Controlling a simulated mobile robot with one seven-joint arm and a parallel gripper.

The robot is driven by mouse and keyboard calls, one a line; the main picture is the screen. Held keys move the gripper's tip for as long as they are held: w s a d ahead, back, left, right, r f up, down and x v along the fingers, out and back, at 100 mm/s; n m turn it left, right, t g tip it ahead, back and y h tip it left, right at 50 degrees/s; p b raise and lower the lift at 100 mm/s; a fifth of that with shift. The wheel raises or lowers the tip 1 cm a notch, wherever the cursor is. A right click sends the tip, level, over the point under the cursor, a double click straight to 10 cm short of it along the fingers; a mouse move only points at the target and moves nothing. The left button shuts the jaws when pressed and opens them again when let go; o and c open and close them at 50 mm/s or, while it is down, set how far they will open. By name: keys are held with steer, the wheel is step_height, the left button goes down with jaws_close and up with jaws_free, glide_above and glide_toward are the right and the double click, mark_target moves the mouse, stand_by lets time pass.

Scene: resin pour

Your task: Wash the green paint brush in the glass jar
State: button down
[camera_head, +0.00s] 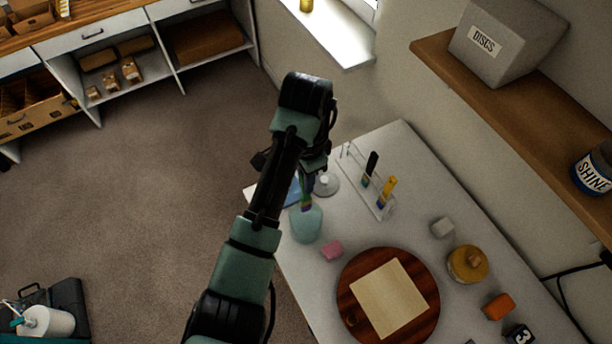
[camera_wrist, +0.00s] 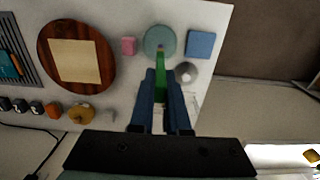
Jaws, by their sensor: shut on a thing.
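The glass jar (camera_head: 306,226), pale teal, stands near the table's left edge, partly beside my arm. In the wrist view the jar (camera_wrist: 149,44) is a round teal shape beyond my fingertips. My gripper (camera_wrist: 160,86) is shut on the green paint brush (camera_wrist: 159,91). The brush points away from the gripper, and its tip overlaps the jar's round outline. In the head view a bit of the brush (camera_head: 306,194) shows at the jar's mouth, below my wrist. I cannot tell how deep the tip sits. My fingers are mostly hidden there.
A clear rack (camera_head: 378,207) holds a black and a yellow brush to the right. A pink block (camera_head: 332,250) is close to the jar. A blue square (camera_wrist: 201,44) and a pale round item (camera_wrist: 186,73) lie nearby. A round wooden board (camera_head: 428,289) is in front.

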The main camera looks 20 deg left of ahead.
mark_target(305, 205)
step_height(305, 205, down, 4)
steer(key=b, duration=0.3)
steer(key=shift+r, duration=0.2)
steer(key=shift+f+b, duration=2)
steer(key=shift+f, duration=2.15)
steer(key=shift+s+r, duration=0.1)
